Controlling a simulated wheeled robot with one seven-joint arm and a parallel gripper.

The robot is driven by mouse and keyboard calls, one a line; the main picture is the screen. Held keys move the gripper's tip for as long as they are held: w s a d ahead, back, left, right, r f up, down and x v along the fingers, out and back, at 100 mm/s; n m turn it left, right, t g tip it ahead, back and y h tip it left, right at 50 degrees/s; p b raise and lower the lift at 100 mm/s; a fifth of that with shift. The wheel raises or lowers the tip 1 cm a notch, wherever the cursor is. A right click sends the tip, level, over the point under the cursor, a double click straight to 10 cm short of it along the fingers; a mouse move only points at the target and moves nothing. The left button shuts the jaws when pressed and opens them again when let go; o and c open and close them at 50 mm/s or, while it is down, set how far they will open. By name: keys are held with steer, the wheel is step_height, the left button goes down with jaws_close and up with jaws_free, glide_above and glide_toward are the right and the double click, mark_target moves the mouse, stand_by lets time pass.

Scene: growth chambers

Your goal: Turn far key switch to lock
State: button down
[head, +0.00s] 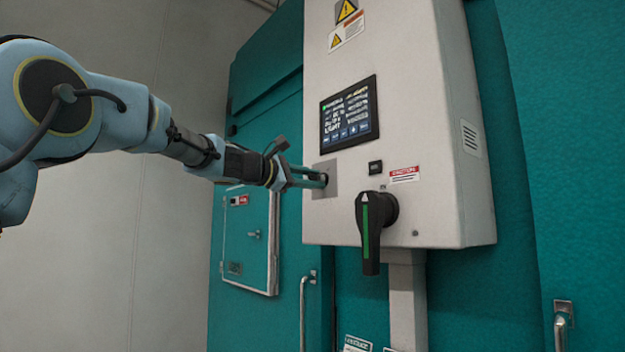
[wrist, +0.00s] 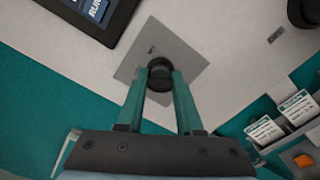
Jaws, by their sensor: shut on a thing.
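The key switch (wrist: 160,68) is a small black round knob on a grey square plate (wrist: 189,52), low on the left of the white control box (head: 420,110). In the head view the plate (head: 325,172) lies below the screen, and the knob is mostly hidden by the fingers. My gripper (head: 322,181) reaches in from the left. In the wrist view its two teal fingers (wrist: 160,88) are shut on the knob, one on each side. The key switch's marks are too small to read.
A screen (head: 349,114) is just above the plate. A large black rotary handle (head: 369,232) with a green stripe juts out to the right and below. Teal chamber doors (head: 270,130) stand behind, with a small hatch (head: 246,242) below my arm.

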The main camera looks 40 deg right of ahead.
steer(key=shift+f, duration=0.1)
steer(key=c, duration=0.6)
jaws_free()
steer(key=shift+o, duration=0.2)
steer(key=a+b, duration=0.5)
steer(key=a, duration=0.5)
steer(key=shift+w+a, duration=0.3)
steer(key=shift+a, duration=0.1)
